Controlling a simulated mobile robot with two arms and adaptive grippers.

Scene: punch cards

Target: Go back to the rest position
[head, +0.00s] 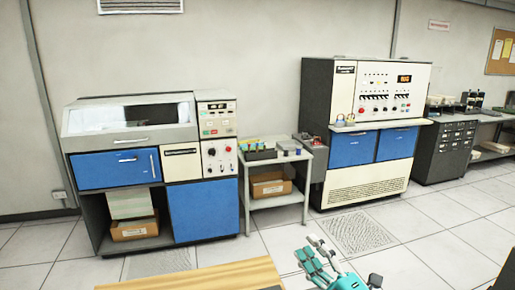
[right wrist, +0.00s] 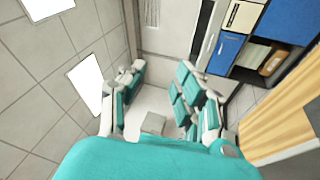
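My right gripper (head: 316,256) is teal and light grey and shows at the bottom of the head view, over the tiled floor and right of a wooden top. In the right wrist view its fingers (right wrist: 160,88) stand apart with nothing held between them. My left gripper is not in view.
A wooden top (head: 225,277) lies at the bottom edge. Beyond open floor stand a blue and grey card machine (head: 205,207), a small grey table (head: 278,201) with items on it, and a white and blue panel cabinet (head: 365,182). A dark drawer unit (head: 445,152) stands at right.

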